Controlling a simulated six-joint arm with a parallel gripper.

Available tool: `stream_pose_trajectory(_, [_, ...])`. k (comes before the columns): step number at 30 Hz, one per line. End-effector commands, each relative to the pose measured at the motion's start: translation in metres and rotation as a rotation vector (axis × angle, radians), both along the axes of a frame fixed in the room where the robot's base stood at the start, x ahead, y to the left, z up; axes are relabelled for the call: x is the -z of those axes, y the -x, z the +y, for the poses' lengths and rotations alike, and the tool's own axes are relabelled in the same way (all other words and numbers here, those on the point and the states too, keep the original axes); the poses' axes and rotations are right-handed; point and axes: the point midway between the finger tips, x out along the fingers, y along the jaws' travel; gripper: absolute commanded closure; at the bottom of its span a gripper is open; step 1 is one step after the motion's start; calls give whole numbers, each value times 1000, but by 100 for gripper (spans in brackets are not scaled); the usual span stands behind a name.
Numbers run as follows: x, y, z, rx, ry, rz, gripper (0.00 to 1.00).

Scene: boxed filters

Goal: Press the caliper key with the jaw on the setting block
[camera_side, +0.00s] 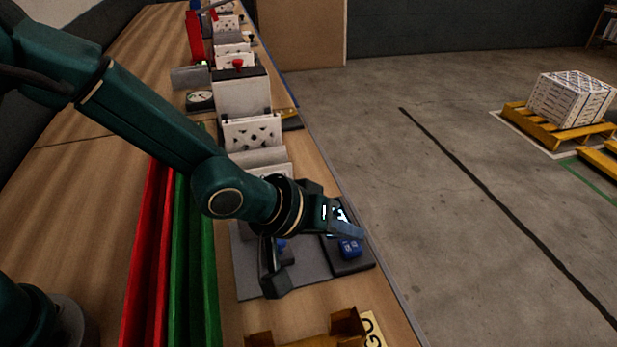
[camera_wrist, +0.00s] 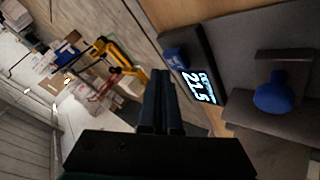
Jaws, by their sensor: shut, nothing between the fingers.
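In the side view a blue key (camera_side: 348,249) sits on a dark block at the right end of a grey plate (camera_side: 315,285). The blue key (camera_wrist: 175,58) shows in the wrist view beside a lit display (camera_wrist: 201,88) with digits that look like 21.5. A rounded blue knob (camera_wrist: 273,95) stands on a dark part farther right; it shows in the side view (camera_side: 281,244), partly hidden. My gripper (camera_side: 359,234) is shut and empty, above and close to the key. Its fingers (camera_wrist: 160,78) are together in the wrist view, left of the display. I cannot tell whether the jaw touches the setting block.
Red and green trays (camera_side: 185,270) run along the bench left of the plate. A tan box (camera_side: 345,322) is near the front. Several filters and a white box (camera_side: 240,95) stand behind. The bench edge is right of the plate, with open floor beyond.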

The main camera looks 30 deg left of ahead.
Motion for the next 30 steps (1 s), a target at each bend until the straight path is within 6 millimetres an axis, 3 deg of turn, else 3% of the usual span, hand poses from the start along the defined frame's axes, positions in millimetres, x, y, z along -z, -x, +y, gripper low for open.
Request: stream_pose_trajectory(30, [10,0,0,0,0,0,100])
